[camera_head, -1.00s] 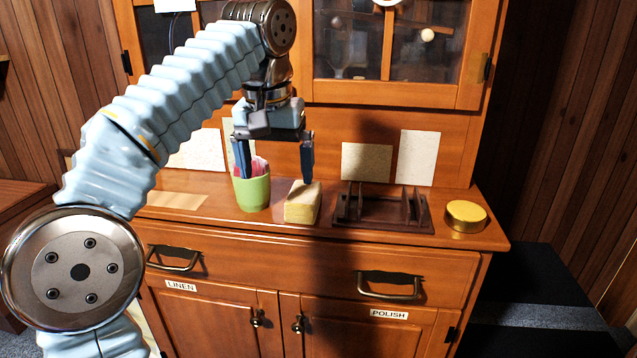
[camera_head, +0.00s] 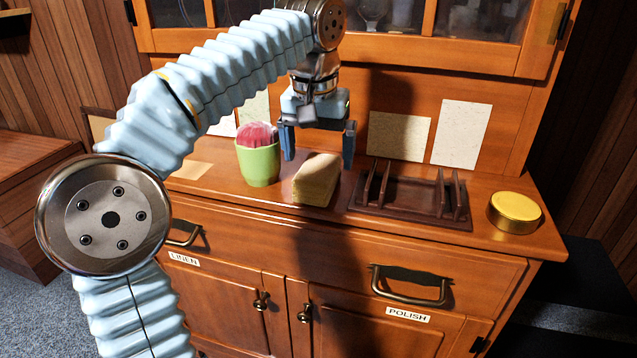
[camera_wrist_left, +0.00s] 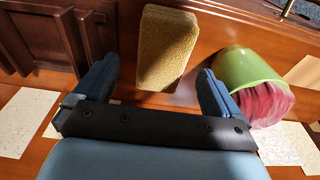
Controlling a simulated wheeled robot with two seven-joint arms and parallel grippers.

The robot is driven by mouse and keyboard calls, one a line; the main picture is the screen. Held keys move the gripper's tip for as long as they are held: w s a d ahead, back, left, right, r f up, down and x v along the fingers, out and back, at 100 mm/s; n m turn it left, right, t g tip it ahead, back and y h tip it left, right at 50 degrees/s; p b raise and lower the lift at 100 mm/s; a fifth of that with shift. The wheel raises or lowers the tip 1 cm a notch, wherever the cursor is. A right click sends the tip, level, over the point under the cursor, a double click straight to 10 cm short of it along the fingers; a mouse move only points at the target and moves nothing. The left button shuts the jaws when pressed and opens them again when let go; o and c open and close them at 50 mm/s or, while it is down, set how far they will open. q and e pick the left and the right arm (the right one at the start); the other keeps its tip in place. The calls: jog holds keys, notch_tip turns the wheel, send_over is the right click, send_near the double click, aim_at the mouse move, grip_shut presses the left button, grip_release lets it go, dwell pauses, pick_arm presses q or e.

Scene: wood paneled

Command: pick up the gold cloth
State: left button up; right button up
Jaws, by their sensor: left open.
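The gold cloth is a folded, yellowish block (camera_head: 316,182) on the wooden counter, between a green cup and a dark rack. In the left wrist view the gold cloth (camera_wrist_left: 166,48) shows its textured top, ahead of and between the fingers. My left gripper (camera_head: 318,158) is open and empty, pointing down just above and behind the cloth, with one finger to each side. In the left wrist view the left gripper's fingers (camera_wrist_left: 160,88) stand apart, with nothing between their tips but the cloth beyond. My right gripper is not in view.
The green cup (camera_head: 259,165) with pink contents stands close left of the cloth. The dark wooden rack (camera_head: 412,205) is close on the right, and a round gold tin (camera_head: 515,212) sits near the counter's right end. The cabinet (camera_head: 455,65) rises behind.

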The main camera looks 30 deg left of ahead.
aim_at(318, 167)
pick_arm(q)
jog(key=f, duration=0.1)
jog(key=f+b, duration=0.1)
jog(key=f, duration=0.3)
jog(key=shift+w+a, duration=0.25)
jog(key=shift+w, duration=0.1)
jog(key=c, duration=1.1)
jog(key=shift+o, duration=0.2)
jog(key=shift+r, duration=0.1)
jog(key=shift+r, duration=0.25)
notch_tip(318, 167, up, 3)
jog(key=shift+r+p, duration=0.1)
jog(key=shift+p, duration=0.5)
jog(key=s+r+p, duration=0.1)
jog(key=s+r, duration=0.4)
jog(key=r, duration=0.1)
jog(key=shift+s, duration=0.25)
jog(key=s+r, duration=0.3)
jog(key=s, duration=0.5)
jog(key=shift+s+a, duration=0.15)
jog(key=shift+s, duration=0.15)
